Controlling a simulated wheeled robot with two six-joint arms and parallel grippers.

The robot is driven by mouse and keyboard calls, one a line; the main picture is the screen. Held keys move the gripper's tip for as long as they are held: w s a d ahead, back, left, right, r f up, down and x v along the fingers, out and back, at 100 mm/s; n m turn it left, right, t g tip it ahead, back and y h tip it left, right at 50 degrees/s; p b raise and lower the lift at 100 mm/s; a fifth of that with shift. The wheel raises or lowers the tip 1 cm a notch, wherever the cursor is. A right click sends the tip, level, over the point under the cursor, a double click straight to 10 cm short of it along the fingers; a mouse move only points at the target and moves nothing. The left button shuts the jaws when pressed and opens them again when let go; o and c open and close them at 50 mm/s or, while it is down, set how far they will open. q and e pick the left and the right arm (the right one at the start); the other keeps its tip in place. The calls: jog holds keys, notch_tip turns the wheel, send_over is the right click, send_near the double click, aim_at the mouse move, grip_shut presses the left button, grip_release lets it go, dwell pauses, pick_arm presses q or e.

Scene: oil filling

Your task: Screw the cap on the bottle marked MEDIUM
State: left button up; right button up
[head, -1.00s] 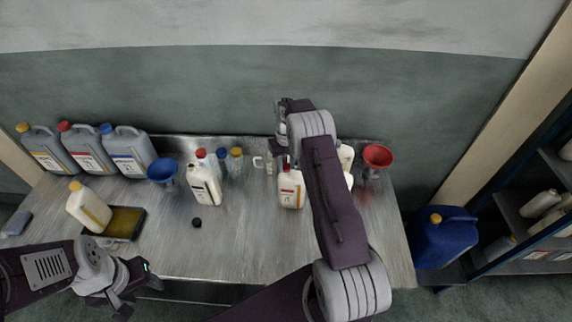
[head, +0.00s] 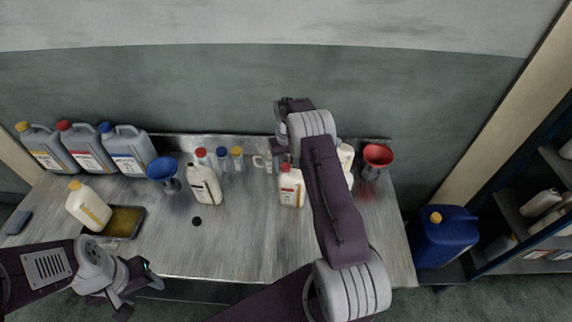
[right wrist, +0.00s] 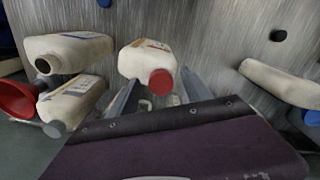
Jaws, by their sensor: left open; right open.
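The word MEDIUM cannot be read on any label. A white bottle (head: 204,188) stands mid-table with a dark top; I see no cap on it. A small black cap (head: 197,221) lies on the table in front of it. The right wrist view also shows this cap (right wrist: 278,35). Another white bottle (head: 291,189) has a red cap. My right gripper (right wrist: 158,92) is open, its fingers on either side of this bottle's red-capped end in the right wrist view; contact cannot be told. My left gripper (head: 138,290) is open and empty near the front left edge.
An uncapped white bottle (right wrist: 75,50) and a grey-capped one (right wrist: 75,100) stand near the red funnel (head: 377,157). A blue funnel (head: 162,170), grey jugs (head: 85,150) and a yellow-capped bottle (head: 88,207) by a tray (head: 138,232) are left. The front middle is clear.

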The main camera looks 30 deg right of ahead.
jog(key=shift+r+b, duration=0.3)
jog(key=shift+r, duration=0.05)
notch_tip(320, 180, up, 8)
jog(key=b, duration=0.2)
jog(key=shift+r, duration=0.2)
